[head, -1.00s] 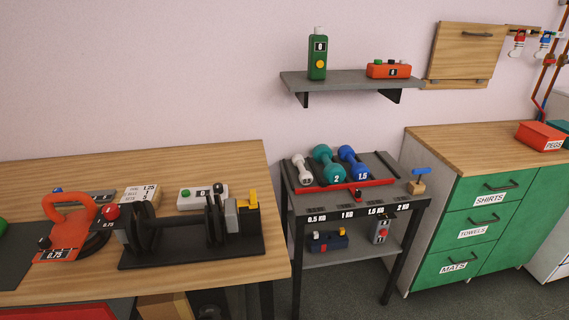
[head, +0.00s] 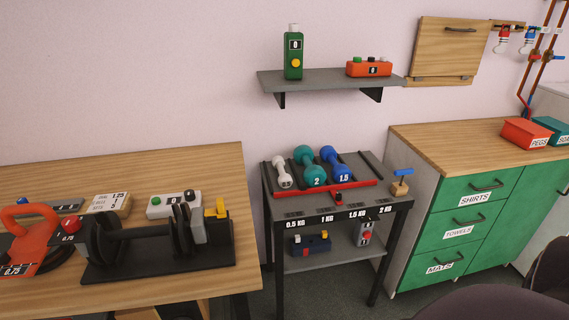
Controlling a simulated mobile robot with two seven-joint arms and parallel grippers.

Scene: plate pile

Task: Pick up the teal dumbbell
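The teal dumbbell (head: 310,167) lies on the top of a small black rack (head: 363,187), with the number 2 on its near end. It sits between a white dumbbell (head: 281,172) on its left and a blue dumbbell (head: 335,163) marked 1.5 on its right. A red bar (head: 325,190) runs along the rack top in front of their near ends. Neither of my grippers is in view.
A wooden table (head: 190,160) with a black weight stand (head: 150,262) is at left. A grey wall shelf (head: 330,83) hangs above the rack. A green drawer cabinet (head: 470,215) stands at right. Dark rounded shapes, unclear, fill the lower right corner.

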